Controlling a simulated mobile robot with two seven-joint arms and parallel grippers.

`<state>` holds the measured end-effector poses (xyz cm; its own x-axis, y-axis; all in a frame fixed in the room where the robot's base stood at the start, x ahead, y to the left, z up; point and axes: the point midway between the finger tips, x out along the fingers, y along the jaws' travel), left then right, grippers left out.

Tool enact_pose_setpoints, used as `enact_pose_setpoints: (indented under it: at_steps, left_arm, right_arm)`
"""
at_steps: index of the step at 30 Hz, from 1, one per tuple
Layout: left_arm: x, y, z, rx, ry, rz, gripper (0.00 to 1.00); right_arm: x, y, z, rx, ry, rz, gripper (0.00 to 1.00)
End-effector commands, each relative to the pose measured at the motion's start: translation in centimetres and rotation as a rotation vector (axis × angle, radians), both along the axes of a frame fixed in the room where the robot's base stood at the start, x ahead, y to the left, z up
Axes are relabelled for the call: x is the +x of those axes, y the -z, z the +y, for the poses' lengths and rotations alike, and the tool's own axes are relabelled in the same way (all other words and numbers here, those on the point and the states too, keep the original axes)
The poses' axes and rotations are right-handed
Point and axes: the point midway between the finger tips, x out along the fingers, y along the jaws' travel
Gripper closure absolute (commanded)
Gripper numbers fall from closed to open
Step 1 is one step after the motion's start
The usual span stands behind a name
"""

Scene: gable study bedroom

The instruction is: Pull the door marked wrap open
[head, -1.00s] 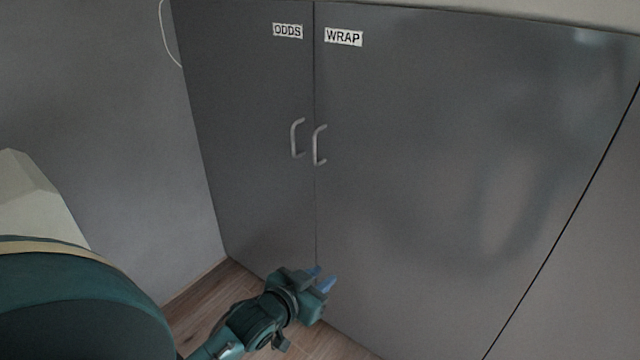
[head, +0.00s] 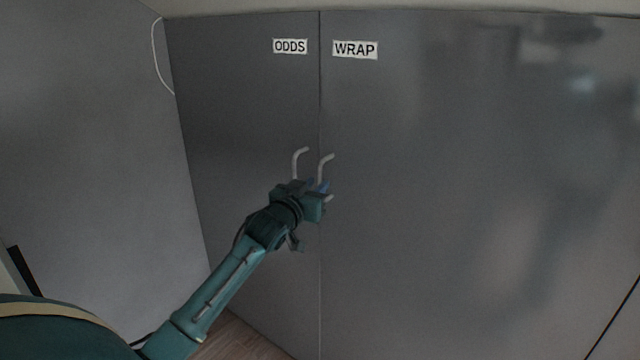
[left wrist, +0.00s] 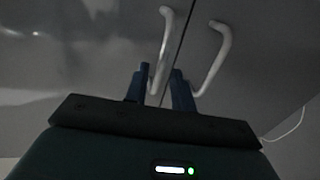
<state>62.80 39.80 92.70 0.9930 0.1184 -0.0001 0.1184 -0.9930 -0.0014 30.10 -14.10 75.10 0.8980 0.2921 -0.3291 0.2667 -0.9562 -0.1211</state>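The grey door marked WRAP (head: 450,150) is closed, flush with the door marked ODDS (head: 235,120) along a vertical seam. The pale WRAP handle (head: 321,168) is a bar just right of the seam. My left gripper (head: 317,186) is at its lower part and hides some of it. In the left wrist view, the blue fingers (left wrist: 160,88) are apart, with the lower end of the WRAP handle (left wrist: 166,42) between them. I cannot tell whether they touch it. The ODDS handle (left wrist: 219,50) is outside the fingers, close by. My right gripper is not in view.
The ODDS label (head: 290,46) and WRAP label (head: 355,49) are near the door tops. A grey wall (head: 80,120) with a white cable (head: 157,60) stands at left. A strip of wooden floor (head: 235,340) shows below.

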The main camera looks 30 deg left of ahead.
Motion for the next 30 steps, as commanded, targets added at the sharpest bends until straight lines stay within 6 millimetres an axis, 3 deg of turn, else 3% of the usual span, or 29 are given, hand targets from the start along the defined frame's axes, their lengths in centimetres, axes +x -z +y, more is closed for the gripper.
enact_pose_setpoints:
  at_steps: [6, 17, 27, 30]
  left_arm:
    - [2.5, 0.0, 0.3, 0.0, 0.0, -0.001, 0.75]
    - [3.0, 0.0, 0.3, 0.0, 0.001, 0.0, 0.75]
    - [3.0, 0.0, 0.3, 0.0, 0.001, 0.0, 1.0]
    - [3.0, 0.0, 0.3, 0.0, 0.001, 0.0, 1.0]
  right_arm:
    - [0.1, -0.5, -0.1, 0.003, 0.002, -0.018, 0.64]
    - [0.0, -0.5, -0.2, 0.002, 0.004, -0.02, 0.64]
    - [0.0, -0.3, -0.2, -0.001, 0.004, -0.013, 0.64]
    - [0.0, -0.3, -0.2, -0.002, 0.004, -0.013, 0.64]
